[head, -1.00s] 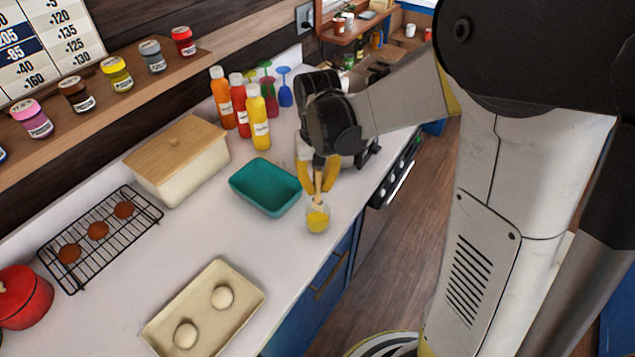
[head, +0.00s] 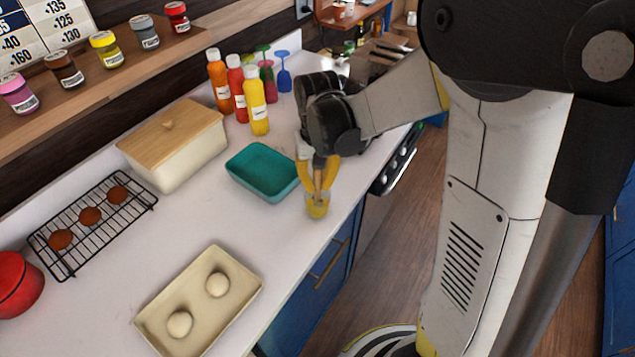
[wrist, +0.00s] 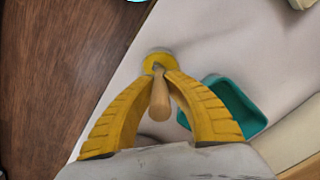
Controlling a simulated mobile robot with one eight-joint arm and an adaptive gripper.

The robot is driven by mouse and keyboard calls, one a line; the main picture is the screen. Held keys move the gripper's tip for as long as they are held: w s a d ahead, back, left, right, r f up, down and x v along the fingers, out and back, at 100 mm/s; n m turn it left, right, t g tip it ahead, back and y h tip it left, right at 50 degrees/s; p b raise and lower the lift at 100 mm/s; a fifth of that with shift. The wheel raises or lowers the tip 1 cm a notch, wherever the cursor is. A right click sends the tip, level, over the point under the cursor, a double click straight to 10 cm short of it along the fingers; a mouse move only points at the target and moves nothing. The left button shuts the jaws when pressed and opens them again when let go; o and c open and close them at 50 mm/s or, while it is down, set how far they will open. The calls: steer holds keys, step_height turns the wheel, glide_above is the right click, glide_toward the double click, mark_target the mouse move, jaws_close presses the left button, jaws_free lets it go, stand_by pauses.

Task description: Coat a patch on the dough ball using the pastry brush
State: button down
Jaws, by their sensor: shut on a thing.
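Two pale dough balls lie in a cream tray (head: 150,318) near the counter's front: a farther dough ball (head: 218,284) and a nearer dough ball (head: 180,324). My gripper (head: 320,178) is shut on the pastry brush, whose wooden handle (wrist: 160,98) shows between the yellow fingers in the wrist view. The brush points down into a small clear cup with yellow liquid (head: 317,207) at the counter edge. The cup also shows in the wrist view (wrist: 150,62). The bristles are hidden in the cup.
A teal dish (head: 262,173) stands just left of the cup. A bin with a wooden lid (head: 172,148), a cooling rack with brown balls (head: 75,268), a red pot (head: 18,284) and several bottles (head: 257,110) stand farther back. The counter between dish and tray is clear.

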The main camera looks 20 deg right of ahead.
steer(key=shift+f+b, duration=0.55)
steer(key=shift+b, duration=0.05)
stand_by(1.7)
steer(key=shift+r+p, duration=2.6)
steer(key=shift+r, duration=0.95)
steer(key=shift+s+f, duration=0.1)
steer(key=shift+f, duration=0.05)
